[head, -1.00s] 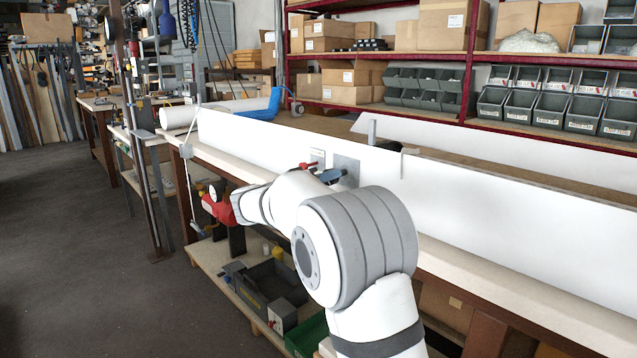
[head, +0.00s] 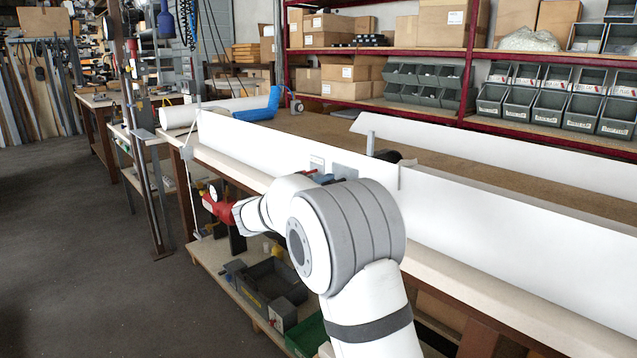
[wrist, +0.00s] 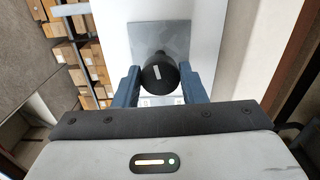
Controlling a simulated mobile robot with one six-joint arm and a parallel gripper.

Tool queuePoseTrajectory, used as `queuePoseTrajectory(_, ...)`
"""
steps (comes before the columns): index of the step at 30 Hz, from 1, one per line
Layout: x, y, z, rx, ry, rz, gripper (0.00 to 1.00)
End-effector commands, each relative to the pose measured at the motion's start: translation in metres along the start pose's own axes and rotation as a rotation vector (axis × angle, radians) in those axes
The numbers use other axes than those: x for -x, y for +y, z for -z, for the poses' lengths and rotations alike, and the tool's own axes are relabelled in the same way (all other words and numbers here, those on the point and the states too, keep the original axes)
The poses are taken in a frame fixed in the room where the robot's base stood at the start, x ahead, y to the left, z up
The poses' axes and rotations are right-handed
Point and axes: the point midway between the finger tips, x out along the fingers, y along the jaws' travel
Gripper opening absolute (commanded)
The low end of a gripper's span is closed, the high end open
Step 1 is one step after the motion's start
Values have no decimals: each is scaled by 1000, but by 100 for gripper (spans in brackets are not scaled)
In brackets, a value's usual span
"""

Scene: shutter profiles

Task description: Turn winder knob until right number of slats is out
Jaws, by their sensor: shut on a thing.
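In the wrist view my gripper (wrist: 160,88) has its two blue-grey fingers on either side of a round black knob (wrist: 158,72) with a pale mark on its face. It is shut on this knob. A square grey plate (wrist: 148,36) shows behind the knob, on a white surface. In the head view the grey plate (head: 348,171) is on the front of a long white panel (head: 250,142). My arm hides the knob and most of my gripper there. I cannot make out separate slats.
A dark object (head: 388,156) shows above the panel's top edge, beside a grey upright (head: 371,143); I cannot tell what it is. A blue piece (head: 260,108) and a white roll (head: 178,117) lie at the bench's far end. Shelves with boxes and bins (head: 540,105) stand behind.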

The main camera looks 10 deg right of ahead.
Motion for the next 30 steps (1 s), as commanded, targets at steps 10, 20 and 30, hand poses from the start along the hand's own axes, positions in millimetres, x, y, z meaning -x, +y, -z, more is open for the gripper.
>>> queuePoseTrajectory(10, -4, 8, -3, 329, -8, -1, 15)
queuePoseTrajectory(20, -3, 9, -2, 643, -9, 1, 15)
queuePoseTrajectory(30, -3, 9, -2, 964, -8, 1, 15)
